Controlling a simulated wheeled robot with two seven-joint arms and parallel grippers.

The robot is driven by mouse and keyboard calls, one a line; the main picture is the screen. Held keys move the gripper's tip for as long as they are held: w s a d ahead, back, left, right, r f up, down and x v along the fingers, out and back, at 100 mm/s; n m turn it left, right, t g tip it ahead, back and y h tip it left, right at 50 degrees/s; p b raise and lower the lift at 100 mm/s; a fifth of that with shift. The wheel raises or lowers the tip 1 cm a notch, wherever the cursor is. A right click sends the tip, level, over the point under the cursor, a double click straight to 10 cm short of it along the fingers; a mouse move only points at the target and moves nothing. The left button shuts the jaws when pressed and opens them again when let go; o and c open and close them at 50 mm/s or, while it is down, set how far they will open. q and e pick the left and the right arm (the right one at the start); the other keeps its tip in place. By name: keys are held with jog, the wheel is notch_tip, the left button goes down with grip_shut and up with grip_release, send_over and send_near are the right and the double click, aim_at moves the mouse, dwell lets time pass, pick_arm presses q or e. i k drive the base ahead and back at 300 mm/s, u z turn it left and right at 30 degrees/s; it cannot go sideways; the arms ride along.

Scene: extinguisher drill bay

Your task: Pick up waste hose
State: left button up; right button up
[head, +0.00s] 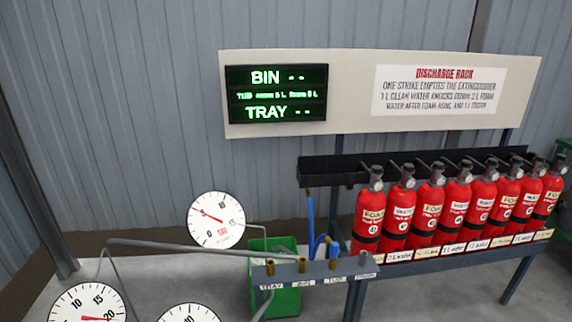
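A blue hose (310,215) hangs from the left end of the black trough on the rack. A blue loop (321,243) shows below it, just behind the labelled fitting bar (320,271). I cannot tell whether these are one hose, or whether this is the waste hose. The bar carries upright brass fittings (302,265) above small labels that seem to read TRAY, BIN and TUB; a further label at the right end is too small to read. A grey peg (363,262) stands at that end. Neither of my grippers is in view.
Several red extinguishers (458,208) stand on the rack (400,262) at right, under the black trough (345,166). A green bin (287,298) stands behind the bar. Grey pipes (180,245) and dial gauges (216,220) are at left. A sign board (350,68) is behind.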

aim_at(334, 245)
jog(key=z, duration=1.65)
jog(key=i, duration=2.15)
jog(key=u, duration=3.45)
